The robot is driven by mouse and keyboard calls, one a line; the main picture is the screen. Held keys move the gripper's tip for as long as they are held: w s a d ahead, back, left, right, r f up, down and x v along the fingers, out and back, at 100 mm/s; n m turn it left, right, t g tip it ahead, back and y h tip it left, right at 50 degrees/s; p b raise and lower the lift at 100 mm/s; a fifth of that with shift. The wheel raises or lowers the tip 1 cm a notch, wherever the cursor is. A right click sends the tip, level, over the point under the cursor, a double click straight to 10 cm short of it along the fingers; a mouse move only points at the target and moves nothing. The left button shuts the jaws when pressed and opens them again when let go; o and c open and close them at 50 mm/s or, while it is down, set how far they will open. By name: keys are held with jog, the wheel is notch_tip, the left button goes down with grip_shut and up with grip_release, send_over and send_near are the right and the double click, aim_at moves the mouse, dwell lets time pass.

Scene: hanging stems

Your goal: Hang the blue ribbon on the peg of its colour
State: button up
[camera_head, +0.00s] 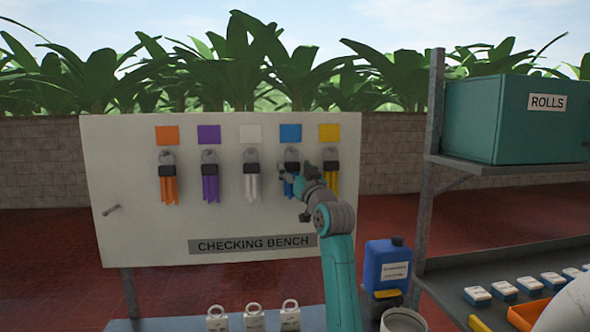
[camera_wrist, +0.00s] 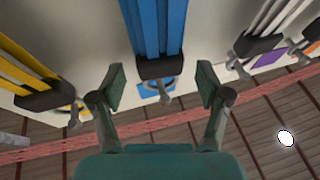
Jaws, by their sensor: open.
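The blue ribbon (camera_wrist: 155,28) hangs below a dark clip (camera_wrist: 156,67) in front of the board, under the blue square (camera_head: 290,134). In the wrist view, which is upside down, the clip's ring appears to be around the grey peg (camera_wrist: 165,95). My gripper (camera_wrist: 162,86) is open, with one finger on each side of the clip and a gap to both. In the head view, my gripper (camera_head: 286,181) covers much of the blue ribbon.
Orange (camera_head: 168,188), purple (camera_head: 210,187), white (camera_head: 251,186) and yellow (camera_head: 331,182) ribbons hang in the same row under matching squares. The yellow one is close beside my gripper. A blue jug (camera_head: 386,262) and a shelf with a teal box (camera_head: 500,135) stand right.

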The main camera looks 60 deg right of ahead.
jog(key=v, duration=1.2)
